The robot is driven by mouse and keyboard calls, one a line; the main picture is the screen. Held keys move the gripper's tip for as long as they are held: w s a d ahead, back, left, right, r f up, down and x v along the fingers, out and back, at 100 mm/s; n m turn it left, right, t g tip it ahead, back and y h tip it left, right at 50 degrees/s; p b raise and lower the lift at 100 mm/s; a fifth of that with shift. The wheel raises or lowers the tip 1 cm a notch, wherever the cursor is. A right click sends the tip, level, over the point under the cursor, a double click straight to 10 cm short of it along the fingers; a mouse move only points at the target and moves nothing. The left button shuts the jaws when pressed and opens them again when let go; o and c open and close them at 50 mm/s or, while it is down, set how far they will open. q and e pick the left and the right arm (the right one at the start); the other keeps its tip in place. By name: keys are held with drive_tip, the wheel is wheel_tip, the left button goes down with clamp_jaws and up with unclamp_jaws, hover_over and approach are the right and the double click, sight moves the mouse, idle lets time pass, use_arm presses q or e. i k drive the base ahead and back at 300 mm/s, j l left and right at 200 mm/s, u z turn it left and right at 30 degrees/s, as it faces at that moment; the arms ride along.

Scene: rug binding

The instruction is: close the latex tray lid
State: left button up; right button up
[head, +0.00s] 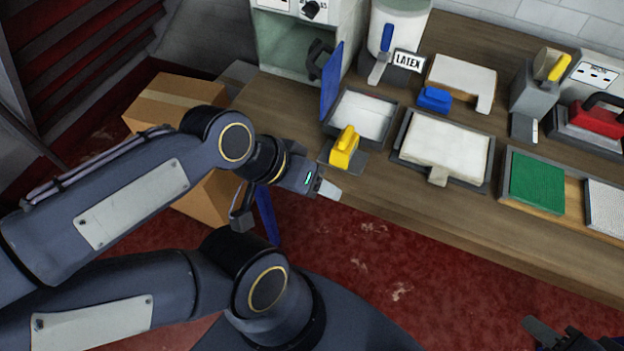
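The latex tray (388,137) is a dark-rimmed box on the wooden bench with a pale white inside. Its blue lid (332,82) stands upright at the tray's left side, so the tray is open. My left gripper (326,189) is at the bench's front-left edge, in front of the tray and apart from the lid. Its pale fingertips show from the side, and I see nothing in them. Whether they are parted is unclear. My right gripper (562,337) is a dark shape at the bottom right, partly cut off, far from the tray.
A yellow-handled tool (344,147) stands close in front of the tray. A white bucket (402,25) with a LATEX label (408,61) is behind it. A blue block (434,98) and a white-covered tray (446,143) lie to the right. A cardboard box (172,100) stands left of the bench.

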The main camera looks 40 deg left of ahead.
sight(330, 74)
drive_tip(key=j, duration=1.9)
drive_tip(key=l+z, duration=0.1)
drive_tip(key=l, duration=0.2)
drive_tip(key=i, duration=0.05)
